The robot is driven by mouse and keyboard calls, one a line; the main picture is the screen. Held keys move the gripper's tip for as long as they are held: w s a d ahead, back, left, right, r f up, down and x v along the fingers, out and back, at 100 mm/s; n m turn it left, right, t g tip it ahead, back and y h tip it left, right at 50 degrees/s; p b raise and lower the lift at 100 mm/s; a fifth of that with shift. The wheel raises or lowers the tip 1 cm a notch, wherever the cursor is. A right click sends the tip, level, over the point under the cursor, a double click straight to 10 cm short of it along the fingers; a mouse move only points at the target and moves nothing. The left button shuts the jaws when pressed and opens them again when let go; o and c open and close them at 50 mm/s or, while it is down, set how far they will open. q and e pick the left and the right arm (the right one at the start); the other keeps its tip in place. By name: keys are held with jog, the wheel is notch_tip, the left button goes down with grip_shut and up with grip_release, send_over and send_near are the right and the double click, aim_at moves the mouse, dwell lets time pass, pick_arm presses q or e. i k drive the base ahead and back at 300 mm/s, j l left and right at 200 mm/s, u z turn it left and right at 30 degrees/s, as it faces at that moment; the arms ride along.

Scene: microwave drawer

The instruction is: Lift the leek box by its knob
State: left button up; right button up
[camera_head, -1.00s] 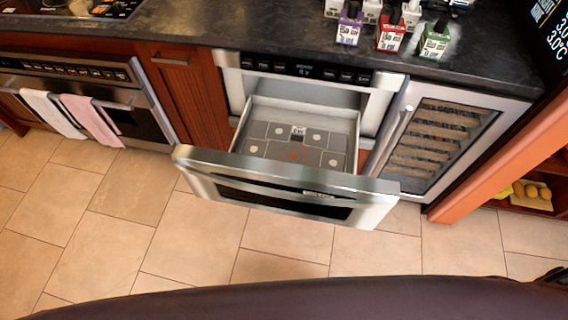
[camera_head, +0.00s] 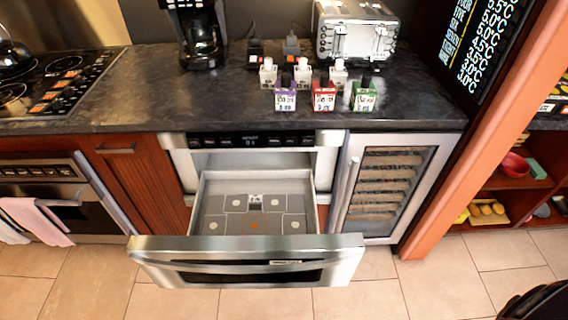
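Three coloured boxes with dark knobs on top stand upright in a row at the counter's front: a purple box (camera_head: 285,101), a red box (camera_head: 324,100) and a green box (camera_head: 364,100). Their labels are too small to read, so I cannot tell for sure which is the leek box; the green one may be it. Three white boxes stand just behind, among them a left one (camera_head: 268,75) and a right one (camera_head: 338,76), with the third between them. Neither of my grippers shows. A dark shape at the bottom right corner is cut off by the frame.
The microwave drawer (camera_head: 246,262) is pulled open below the boxes, with a small pale item on its patterned floor. A toaster (camera_head: 354,32) and coffee maker (camera_head: 199,35) stand behind on the dark counter (camera_head: 170,104). The counter left of the boxes is clear.

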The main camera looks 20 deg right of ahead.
aim_at(338, 73)
jog(key=k+l+z, duration=0.1)
jog(key=l, duration=1.9)
